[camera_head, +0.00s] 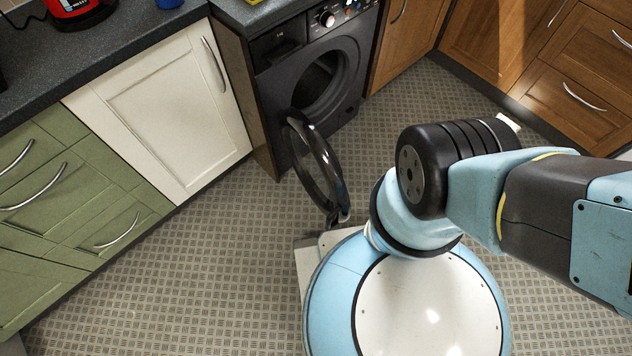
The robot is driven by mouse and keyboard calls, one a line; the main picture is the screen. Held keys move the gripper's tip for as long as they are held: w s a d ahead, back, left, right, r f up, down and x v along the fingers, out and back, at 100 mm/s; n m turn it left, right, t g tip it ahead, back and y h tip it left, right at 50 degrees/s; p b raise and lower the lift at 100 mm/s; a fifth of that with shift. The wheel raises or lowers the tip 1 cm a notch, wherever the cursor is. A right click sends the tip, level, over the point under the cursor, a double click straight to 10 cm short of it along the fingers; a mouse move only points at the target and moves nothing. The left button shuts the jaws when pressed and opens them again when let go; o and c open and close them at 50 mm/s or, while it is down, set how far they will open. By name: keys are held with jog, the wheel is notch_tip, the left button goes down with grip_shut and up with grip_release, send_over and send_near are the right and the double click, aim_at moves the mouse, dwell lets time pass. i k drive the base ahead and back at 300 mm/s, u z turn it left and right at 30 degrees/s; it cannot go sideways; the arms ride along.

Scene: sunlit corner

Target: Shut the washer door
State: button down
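The dark grey washer (357,46) stands under the counter at the top centre, with its round drum opening uncovered. Its round black-rimmed door (314,160) stands wide open, swung out from the left side of the opening towards my base. The lower end of the door lies close to my body in the picture; I cannot tell whether they touch. My blue and black arm bends in from the right, over my base and to the right of the door. I cannot make out my gripper; it is hidden or out of view.
A white cabinet (160,110) and green drawers (65,205) line the left. Wooden cabinets (570,75) stand at the upper right. A dark counter (110,42) holds a red appliance (80,12). The patterned floor (215,255) is clear left of my base.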

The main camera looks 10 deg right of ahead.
aim_at(316, 165)
jog(key=u, duration=0.05)
jog(key=k, duration=0.85)
jog(key=u, duration=0.45)
